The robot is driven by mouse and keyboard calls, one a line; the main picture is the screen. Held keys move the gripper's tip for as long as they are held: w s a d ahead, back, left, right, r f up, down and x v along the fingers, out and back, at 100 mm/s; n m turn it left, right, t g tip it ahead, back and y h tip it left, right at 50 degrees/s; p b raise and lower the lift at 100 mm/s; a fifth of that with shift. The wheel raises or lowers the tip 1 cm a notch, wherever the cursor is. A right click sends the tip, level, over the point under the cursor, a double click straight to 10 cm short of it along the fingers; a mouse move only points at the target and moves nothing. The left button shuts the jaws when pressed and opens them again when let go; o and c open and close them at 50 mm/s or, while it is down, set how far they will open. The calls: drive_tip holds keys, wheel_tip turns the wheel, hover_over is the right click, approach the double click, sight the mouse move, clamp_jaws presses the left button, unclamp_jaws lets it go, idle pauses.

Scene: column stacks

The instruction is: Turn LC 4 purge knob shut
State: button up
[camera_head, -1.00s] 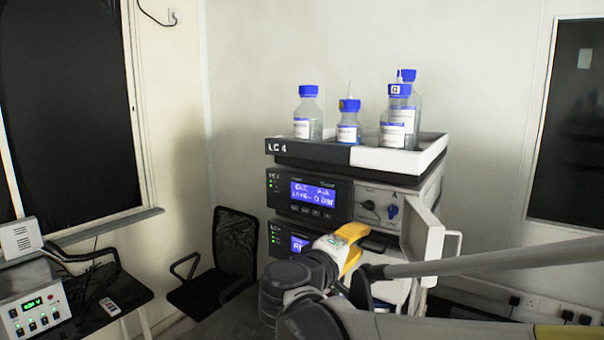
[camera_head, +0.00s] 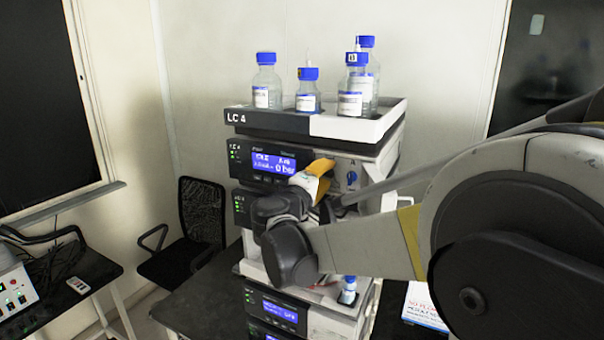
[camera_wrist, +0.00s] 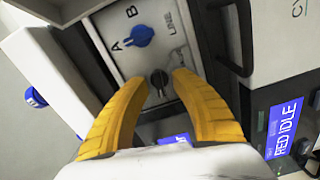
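The LC 4 stack (camera_head: 268,121) stands ahead with its name on the top tray. Its upper module carries a lit blue display (camera_head: 273,162) and a small control panel. In the wrist view the panel has a black knob (camera_wrist: 159,80) and a blue knob (camera_wrist: 140,37) beside letters A and B. My gripper (camera_wrist: 160,83) is open, its two yellow fingers on either side of the black knob. I cannot tell whether they touch it. In the head view my gripper (camera_head: 320,168) is at the panel and hides the black knob; the blue knob (camera_head: 352,177) shows to its right.
Several blue-capped bottles (camera_head: 352,98) stand in the top tray (camera_head: 375,125). A black chair (camera_head: 201,212) and a side table (camera_head: 62,280) are at left.

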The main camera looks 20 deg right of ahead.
drive_tip(key=shift+s+a, duration=0.1)
clamp_jaws()
drive_tip(key=shift+m, duration=0.3)
drive_tip(key=m+b, duration=0.1)
drive_tip(key=m, duration=0.1)
drive_tip(key=shift+m, duration=0.4)
drive_tip(key=m+b, duration=0.1)
drive_tip(key=m, duration=0.3)
drive_tip(key=shift+r+m, duration=0.15)
drive_tip(key=shift+m, duration=0.15)
drive_tip(key=m+b, duration=0.1)
drive_tip(key=m, duration=0.3)
drive_tip(key=shift+r+m+b, duration=0.1)
drive_tip(key=shift+m+b, duration=0.35)
drive_tip(key=shift+m, duration=1.45)
